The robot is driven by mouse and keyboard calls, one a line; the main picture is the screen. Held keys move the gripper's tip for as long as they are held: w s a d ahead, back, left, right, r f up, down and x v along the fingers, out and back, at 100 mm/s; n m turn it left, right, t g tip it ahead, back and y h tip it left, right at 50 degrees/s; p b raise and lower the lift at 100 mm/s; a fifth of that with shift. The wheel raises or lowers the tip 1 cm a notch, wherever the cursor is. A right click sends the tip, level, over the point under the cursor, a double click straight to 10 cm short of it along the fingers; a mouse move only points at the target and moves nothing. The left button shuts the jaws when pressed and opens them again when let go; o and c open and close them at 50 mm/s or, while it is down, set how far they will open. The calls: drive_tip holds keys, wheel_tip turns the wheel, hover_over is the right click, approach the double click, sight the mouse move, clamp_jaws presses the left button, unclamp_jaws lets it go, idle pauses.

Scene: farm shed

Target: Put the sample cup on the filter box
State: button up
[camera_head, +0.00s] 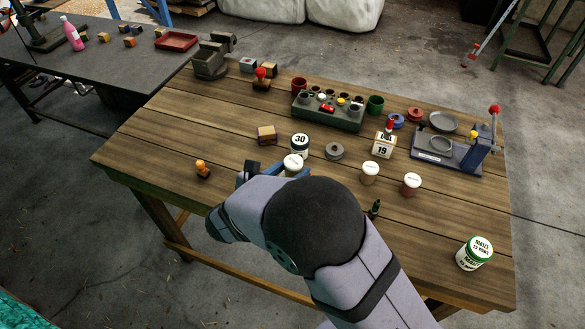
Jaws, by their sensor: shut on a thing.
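My gripper (272,171) is at the front middle of the wooden table, partly hidden by my own arm. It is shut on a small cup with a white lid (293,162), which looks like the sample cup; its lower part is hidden. Two similar white-lidded cups stand to the right, one brown (370,173) and one reddish (411,186). A small brown box (266,135) lies behind and left of my gripper. A white box marked 19 (383,146) stands further right, with a red item at its top. I cannot read which one is the filter box.
A dark jar marked 30 (300,145) stands close behind the held cup. A grey round part (335,151) lies right of it. A green tray (330,115) is behind. An orange figure-like piece (202,169) stands left. The table's left part is mostly clear.

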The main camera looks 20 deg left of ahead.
drive_tip(key=shift+f, duration=0.15)
drive_tip(key=o, duration=1.1)
